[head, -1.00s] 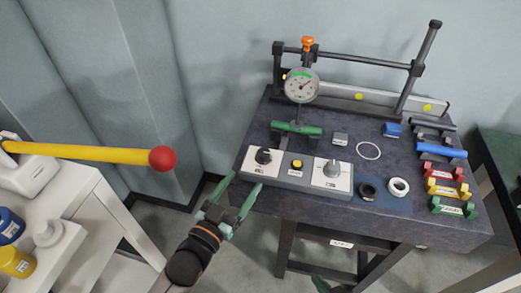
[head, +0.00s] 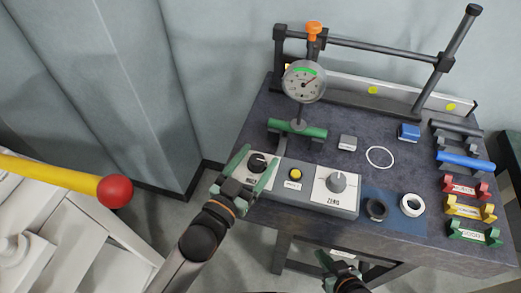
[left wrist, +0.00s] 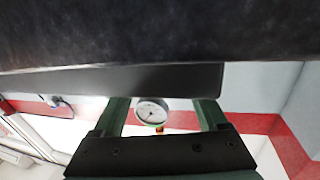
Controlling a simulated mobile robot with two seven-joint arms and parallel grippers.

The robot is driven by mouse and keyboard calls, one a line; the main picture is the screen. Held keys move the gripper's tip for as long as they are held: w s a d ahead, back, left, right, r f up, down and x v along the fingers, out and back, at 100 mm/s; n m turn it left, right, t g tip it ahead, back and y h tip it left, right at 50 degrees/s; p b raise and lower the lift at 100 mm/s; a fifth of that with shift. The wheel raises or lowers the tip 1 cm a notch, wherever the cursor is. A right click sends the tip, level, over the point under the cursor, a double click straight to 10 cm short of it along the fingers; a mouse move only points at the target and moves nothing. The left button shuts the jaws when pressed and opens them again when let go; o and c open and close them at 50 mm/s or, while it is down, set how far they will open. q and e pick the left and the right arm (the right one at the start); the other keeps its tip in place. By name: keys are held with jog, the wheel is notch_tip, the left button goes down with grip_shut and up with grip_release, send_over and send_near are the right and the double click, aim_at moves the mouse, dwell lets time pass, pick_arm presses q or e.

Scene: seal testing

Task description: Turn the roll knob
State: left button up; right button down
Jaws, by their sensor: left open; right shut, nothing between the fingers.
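A control box (head: 311,200) on the dark table has a black knob (head: 256,161) on its left panel, whose label I cannot read, and a grey knob (head: 336,183) on its right panel marked ZERO. My left gripper (head: 253,163) is open. In the head view its two green fingers lie either side of the black knob; I cannot tell whether they touch it. In the left wrist view the fingers reach towards a dark edge, and no knob shows. My right gripper (head: 323,257) is shut and empty, low in front of the table.
A dial gauge (head: 304,81) stands behind the box, above a green roller piece (head: 297,128). A yellow button (head: 295,174) sits between the knobs. A black ring (head: 376,208), a white ring (head: 412,205) and coloured holders lie right. A red-tipped yellow bar (head: 115,191) juts in from the left.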

pick_arm(q)
jog(key=shift+w+d, duration=0.1)
jog(key=shift+c, duration=0.3)
grip_shut()
dwell(0.4)
